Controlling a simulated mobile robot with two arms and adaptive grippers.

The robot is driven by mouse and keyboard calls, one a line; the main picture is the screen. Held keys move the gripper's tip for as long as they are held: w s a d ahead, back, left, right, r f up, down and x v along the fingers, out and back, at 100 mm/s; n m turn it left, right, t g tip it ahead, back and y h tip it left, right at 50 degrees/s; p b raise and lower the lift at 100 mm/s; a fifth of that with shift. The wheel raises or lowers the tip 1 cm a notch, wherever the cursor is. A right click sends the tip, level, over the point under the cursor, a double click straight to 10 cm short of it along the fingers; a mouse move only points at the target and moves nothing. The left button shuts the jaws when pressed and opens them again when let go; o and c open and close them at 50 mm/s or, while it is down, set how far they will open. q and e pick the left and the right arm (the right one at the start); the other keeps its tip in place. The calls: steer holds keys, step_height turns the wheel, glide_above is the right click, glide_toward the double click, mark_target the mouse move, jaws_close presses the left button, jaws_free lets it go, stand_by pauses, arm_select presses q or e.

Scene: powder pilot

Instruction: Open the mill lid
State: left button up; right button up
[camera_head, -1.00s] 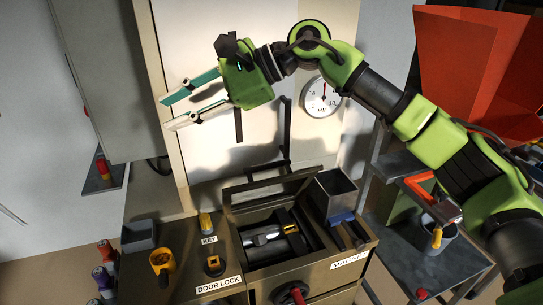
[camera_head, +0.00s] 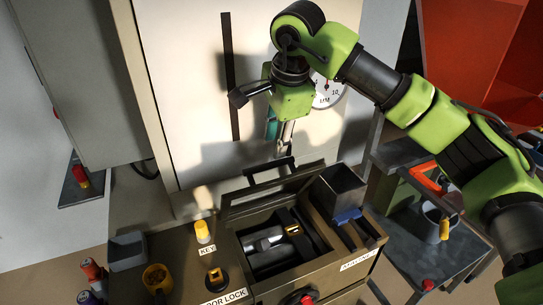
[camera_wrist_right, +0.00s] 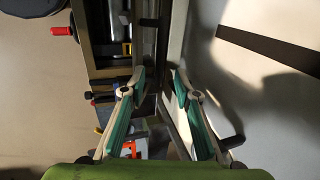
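The mill lid (camera_head: 274,192) is a dark framed panel standing tilted up at the back of the mill box, with a dark bar handle (camera_head: 270,166) on its upper edge. The mill opening (camera_head: 268,244) below it is uncovered, showing metal rollers. My right gripper (camera_head: 284,148) points down above the lid, close to the handle; whether they touch is unclear. In the wrist view the fingers (camera_wrist_right: 160,75) are spread, with dark edges of the mill and lid visible beyond the gap. My left gripper is out of view.
A grey hopper (camera_head: 340,190) stands right of the lid. A yellow key knob (camera_head: 203,231) and a door lock switch (camera_head: 215,278) are on the left of the panel. A round gauge (camera_head: 328,92) is on the back wall, partly behind my arm. A red hopper (camera_head: 470,50) is at right.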

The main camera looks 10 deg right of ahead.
mark_target(270, 164)
steer(key=p+x, duration=0.1)
steer(key=x, duration=0.6)
steer(key=shift+w+a+f, duration=0.1)
steer(key=shift+w+f, duration=0.05)
steer(key=shift+f, duration=0.15)
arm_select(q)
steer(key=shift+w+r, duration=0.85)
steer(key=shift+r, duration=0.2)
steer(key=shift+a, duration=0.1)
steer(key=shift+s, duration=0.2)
arm_select(e)
jaws_close()
